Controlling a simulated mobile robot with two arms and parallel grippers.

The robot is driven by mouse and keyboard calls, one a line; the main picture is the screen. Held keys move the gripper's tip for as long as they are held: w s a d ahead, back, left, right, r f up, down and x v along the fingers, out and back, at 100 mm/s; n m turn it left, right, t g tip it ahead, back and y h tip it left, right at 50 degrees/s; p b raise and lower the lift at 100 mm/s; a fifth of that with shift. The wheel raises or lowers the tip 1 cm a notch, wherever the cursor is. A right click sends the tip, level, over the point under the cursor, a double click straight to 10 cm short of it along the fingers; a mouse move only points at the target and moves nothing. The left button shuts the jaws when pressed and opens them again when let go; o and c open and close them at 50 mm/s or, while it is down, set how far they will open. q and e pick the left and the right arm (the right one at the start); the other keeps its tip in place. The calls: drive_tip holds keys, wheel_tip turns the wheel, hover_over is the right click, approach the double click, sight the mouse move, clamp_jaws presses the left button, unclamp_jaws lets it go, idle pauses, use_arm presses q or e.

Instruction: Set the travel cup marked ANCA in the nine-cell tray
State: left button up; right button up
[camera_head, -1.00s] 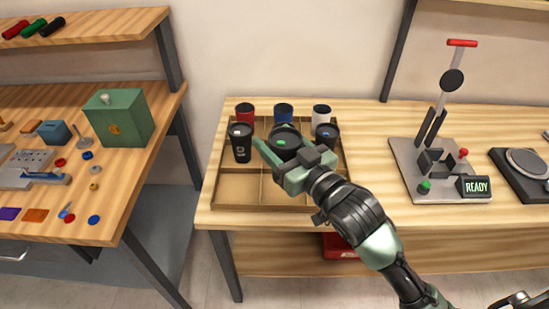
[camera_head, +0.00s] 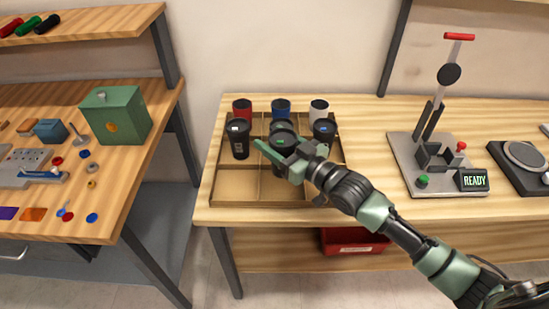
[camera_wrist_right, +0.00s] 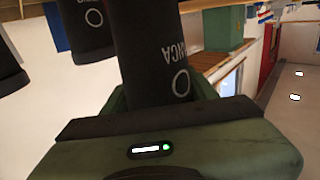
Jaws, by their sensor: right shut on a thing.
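My right gripper (camera_head: 288,151) is shut on a black travel cup (camera_wrist_right: 152,45). In the right wrist view its side reads ANCA, upside down, with a ring mark. In the head view the cup's dark top (camera_head: 283,139) shows between the fingers, over the front middle part of the nine-cell tray (camera_head: 233,204). The gripper and arm hide much of its body, and I cannot tell whether its base touches the tray floor. The tray's front left cell is empty. My left gripper is not in view.
Red (camera_head: 242,108), blue (camera_head: 281,106) and white (camera_head: 319,109) cups fill the back row. Dark cups stand left (camera_head: 239,142), middle (camera_head: 281,126) and right (camera_head: 324,130) in the middle row. A lever press (camera_head: 437,150) stands to the right of the tray.

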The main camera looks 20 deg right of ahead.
drive_tip(key=shift+f, duration=3.1)
drive_tip(key=shift+f+b, duration=0.2)
drive_tip(key=shift+b, duration=0.1)
drive_tip(key=o, duration=0.8)
drive_tip(key=shift+o, duration=0.2)
drive_tip(key=shift+r, duration=0.15)
drive_tip(key=v, duration=1.2)
drive_tip(key=shift+r, duration=0.1)
